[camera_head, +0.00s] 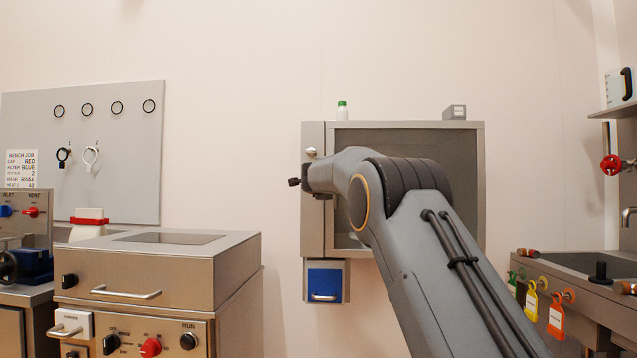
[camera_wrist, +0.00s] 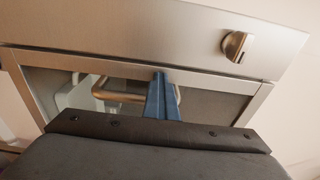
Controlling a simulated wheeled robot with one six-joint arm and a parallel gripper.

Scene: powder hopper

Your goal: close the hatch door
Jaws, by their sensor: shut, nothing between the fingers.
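The hatch is a grey metal wall cabinet (camera_head: 478,190) with a framed front; my arm covers much of it in the head view. In the wrist view, a frame edge (camera_wrist: 100,64) crosses below a plain metal panel (camera_wrist: 150,30) with a knob (camera_wrist: 237,45). A bent bar handle (camera_wrist: 118,97) shows beside and behind my fingers. The blue fingers of my gripper (camera_wrist: 163,76) are shut and empty at the frame edge, close to the handle; I cannot tell if they touch. How far the door stands open is unclear. The fingers are hidden in the head view.
A small bottle (camera_head: 342,110) and a grey box (camera_head: 455,112) stand on the cabinet top. A blue-fronted bin (camera_head: 325,279) hangs below it. A metal bench unit (camera_head: 160,270) stands at left, a sink counter (camera_head: 590,290) with coloured tags at right.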

